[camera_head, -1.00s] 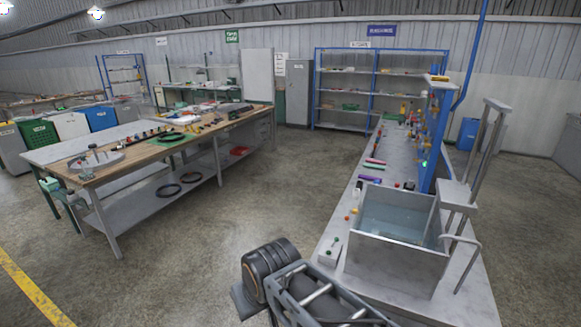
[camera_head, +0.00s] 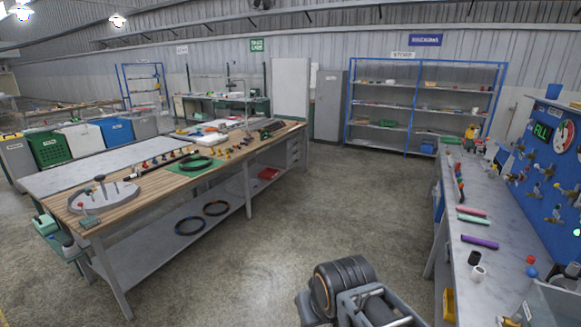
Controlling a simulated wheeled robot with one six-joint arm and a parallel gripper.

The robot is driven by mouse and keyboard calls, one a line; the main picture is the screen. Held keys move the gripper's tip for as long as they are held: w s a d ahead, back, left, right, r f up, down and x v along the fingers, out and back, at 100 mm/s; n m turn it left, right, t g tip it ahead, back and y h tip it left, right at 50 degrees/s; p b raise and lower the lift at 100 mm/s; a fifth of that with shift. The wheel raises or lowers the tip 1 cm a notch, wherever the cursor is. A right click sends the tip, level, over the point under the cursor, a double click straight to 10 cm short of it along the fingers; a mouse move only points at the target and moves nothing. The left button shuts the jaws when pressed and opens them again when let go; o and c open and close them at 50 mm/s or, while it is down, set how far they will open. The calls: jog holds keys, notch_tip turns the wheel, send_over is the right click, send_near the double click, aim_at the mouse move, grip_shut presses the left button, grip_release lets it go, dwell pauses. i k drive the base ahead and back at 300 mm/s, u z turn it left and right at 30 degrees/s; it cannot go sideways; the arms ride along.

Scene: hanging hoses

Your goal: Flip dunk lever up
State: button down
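Only a corner of the grey metal water tank (camera_head: 553,303) shows at the lower right edge, on the right bench. The bent metal lever and the upright posts of the tank are outside the view now. My gripper is not in view. Part of my own arm, dark and rounded, shows at the bottom centre, in front of the floor.
The right bench (camera_head: 470,208) holds pink, green and purple rods and small parts beside a blue pegboard (camera_head: 548,165). A wooden-topped workbench (camera_head: 150,178) stands at left. A blue-framed shelf (camera_head: 420,105) stands at the back. The floor (camera_head: 330,205) between the benches is clear.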

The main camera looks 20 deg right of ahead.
aim_at(558, 281)
jog(key=z, duration=0.75)
jog(key=i, duration=1.25)
jog(key=z, duration=1.05)
jog(key=i, duration=0.4)
jog(key=z, duration=0.15)
